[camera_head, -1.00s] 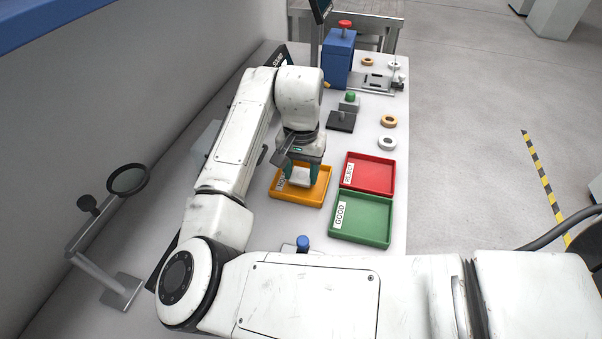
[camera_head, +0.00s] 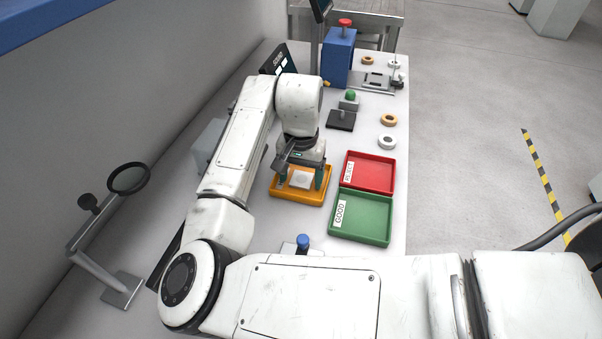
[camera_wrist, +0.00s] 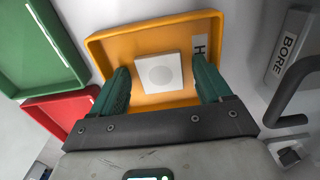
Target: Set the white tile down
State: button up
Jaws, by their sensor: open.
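In the wrist view my gripper (camera_wrist: 160,85) is open, with a gap between each finger and the tile. The tray's label is partly hidden by a finger.
A red REJECT tray (camera_head: 372,172) and a green GOOD tray (camera_head: 362,218) stand right of the orange tray. Rings (camera_head: 387,143) lie along the table's right side. A magnifier (camera_head: 129,179) is at the left, and a blue press (camera_head: 339,58) stands at the back.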

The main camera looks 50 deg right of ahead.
aim_at(302, 181)
jog(key=shift+r, duration=0.1)
notch_tip(302, 181, up, 12)
dwell(0.5)
jog(key=shift+s, duration=0.1)
dwell(0.4)
